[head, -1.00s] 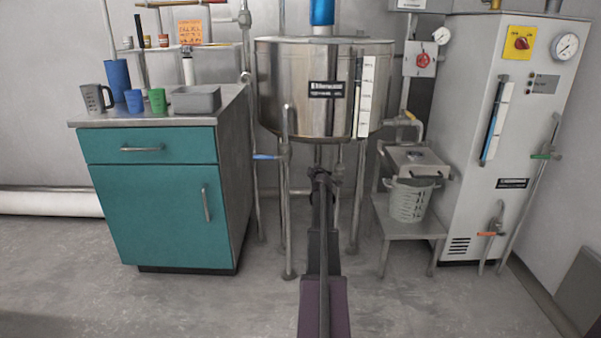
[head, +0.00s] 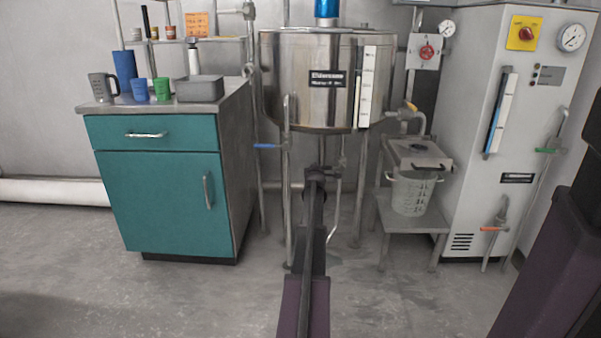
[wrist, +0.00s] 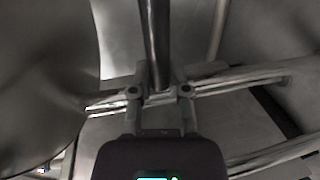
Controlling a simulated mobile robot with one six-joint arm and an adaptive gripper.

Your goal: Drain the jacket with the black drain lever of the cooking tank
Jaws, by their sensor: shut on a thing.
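The cooking tank (head: 288,85) is a shiny steel drum on legs with a white scale strip, in the middle of the head view. My gripper (head: 317,172) is low under the tank, by the pipes beneath it. In the wrist view my gripper (wrist: 157,88) has its fingers close together around a dark, narrow bar (wrist: 154,45) running upward. The bar looks like the black drain lever, but its ends are hidden. My gripper and arm hide most of the drain fitting in the head view.
A blue-handled valve (head: 266,146) sits by the left tank leg. A low stand with a perforated bucket (head: 412,195) is to the right, beside a grey boiler cabinet (head: 520,200). A teal cabinet (head: 165,200) stands left. The foreground floor is clear.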

